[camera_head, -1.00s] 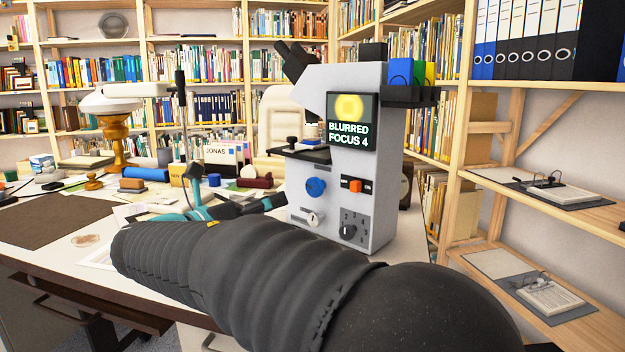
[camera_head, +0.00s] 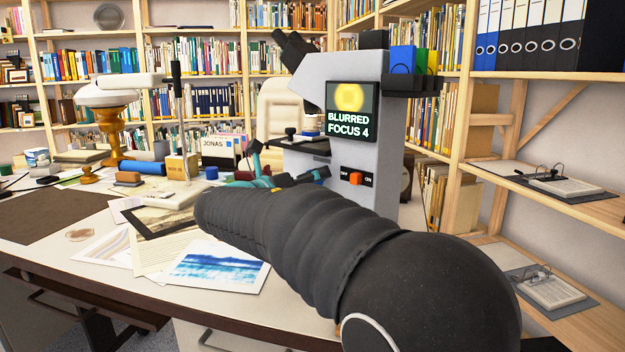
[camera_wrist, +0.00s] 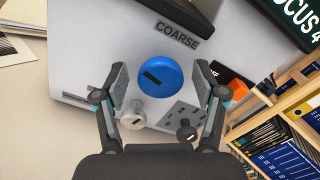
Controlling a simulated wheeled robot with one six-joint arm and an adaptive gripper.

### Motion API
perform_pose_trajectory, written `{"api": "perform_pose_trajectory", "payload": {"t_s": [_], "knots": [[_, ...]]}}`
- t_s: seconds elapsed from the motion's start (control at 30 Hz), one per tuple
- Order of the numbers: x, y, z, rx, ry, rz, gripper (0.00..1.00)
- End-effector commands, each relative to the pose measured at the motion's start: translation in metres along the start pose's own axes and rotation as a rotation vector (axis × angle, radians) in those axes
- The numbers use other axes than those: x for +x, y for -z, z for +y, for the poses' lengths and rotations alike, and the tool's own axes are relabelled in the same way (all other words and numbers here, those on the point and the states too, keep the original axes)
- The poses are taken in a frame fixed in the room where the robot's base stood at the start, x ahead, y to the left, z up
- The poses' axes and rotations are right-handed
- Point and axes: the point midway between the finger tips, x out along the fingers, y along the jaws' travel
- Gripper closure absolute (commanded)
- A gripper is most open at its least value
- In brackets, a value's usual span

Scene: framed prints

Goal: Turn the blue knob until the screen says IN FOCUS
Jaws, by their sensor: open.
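The microscope (camera_head: 345,115) stands on the desk, grey, with its eyepieces at upper left. Its screen (camera_head: 351,111) reads BLURRED FOCUS 4 under a yellow disc. In the wrist view the blue knob (camera_wrist: 165,74) has a dark slot mark and sits below the label COARSE (camera_wrist: 177,35). My gripper (camera_wrist: 167,84) is open, with one finger to each side of the blue knob and visible gaps between. In the head view my arm hides the blue knob.
A silver knob (camera_wrist: 132,115) and a black knob (camera_wrist: 187,130) sit below the blue knob, near my fingers. An orange switch (camera_head: 355,178) marked OFF and ON is on the front panel. Papers (camera_head: 215,266) lie on the desk at left.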

Motion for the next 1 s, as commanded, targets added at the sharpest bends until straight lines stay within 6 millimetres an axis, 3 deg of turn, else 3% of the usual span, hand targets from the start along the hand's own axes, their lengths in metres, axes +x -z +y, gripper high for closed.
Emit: {"api": "perform_pose_trajectory", "payload": {"t_s": [0.43, 0.67, 1.0], "knots": [[0.0099, 0.0000, 0.0000, 0.000, -0.001, 0.000, 0.29], [0.0098, -0.0001, 0.0000, 0.000, -0.001, 0.000, 0.87], [0.0098, 0.0000, 0.0000, 0.036, -0.001, 0.000, 0.88]]}}
